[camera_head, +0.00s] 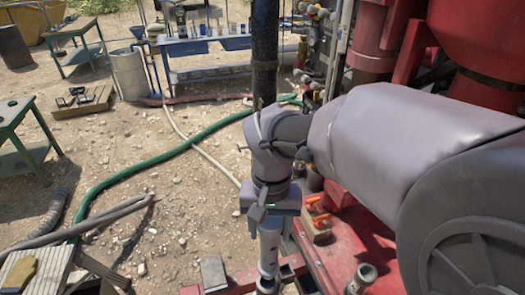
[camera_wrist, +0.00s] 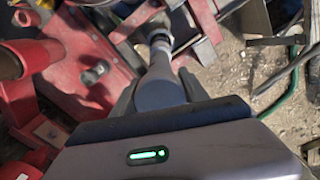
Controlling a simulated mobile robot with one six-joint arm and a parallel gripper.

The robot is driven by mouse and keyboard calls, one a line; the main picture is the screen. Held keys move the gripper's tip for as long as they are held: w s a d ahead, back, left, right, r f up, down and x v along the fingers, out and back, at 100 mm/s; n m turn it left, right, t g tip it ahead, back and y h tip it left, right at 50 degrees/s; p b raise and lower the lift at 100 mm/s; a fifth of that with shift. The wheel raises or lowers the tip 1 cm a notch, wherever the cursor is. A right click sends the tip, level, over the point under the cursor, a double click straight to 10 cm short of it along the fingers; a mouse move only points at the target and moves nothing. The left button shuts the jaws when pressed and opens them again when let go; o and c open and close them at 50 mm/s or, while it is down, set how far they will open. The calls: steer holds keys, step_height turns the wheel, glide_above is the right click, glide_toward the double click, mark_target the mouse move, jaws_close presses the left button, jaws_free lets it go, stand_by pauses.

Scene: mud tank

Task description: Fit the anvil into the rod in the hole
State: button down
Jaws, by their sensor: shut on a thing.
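My gripper (camera_head: 270,215) points down beside the red deck and is shut on the anvil (camera_head: 269,245), a pale grey metal cylinder held upright below the jaws. In the wrist view, the anvil (camera_wrist: 160,88) sits between the two dark fingers of my gripper (camera_wrist: 158,95). It narrows away from the jaws to a thinner silver section (camera_wrist: 160,46) between red beams. The rod in the hole cannot be told clearly from this section. In the head view, the anvil's lower end runs close to the bottom edge, so I cannot tell whether it meets the rod.
A short metal pipe piece (camera_head: 362,278) stands on the red deck (camera_head: 338,235). Red beams (camera_head: 245,281) surround the space below the anvil. A dark vertical pipe (camera_head: 264,50) rises behind my wrist. Hoses (camera_head: 150,163) cross the open gravel at left.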

steer(key=shift+w+f+b, duration=0.15)
steer(key=shift+f+b, duration=0.45)
steer(key=shift+f, duration=0.35)
step_height(320, 180, down, 7)
steer(key=b, duration=0.5)
steer(key=shift+r+b, duration=0.2)
steer(key=shift+b, duration=0.2)
steer(key=c, duration=0.5)
jaws_free()
step_height(320, 180, up, 18)
steer(key=p, duration=0.6)
steer(key=shift+f+p, duration=0.25)
steer(key=shift+p, duration=0.15)
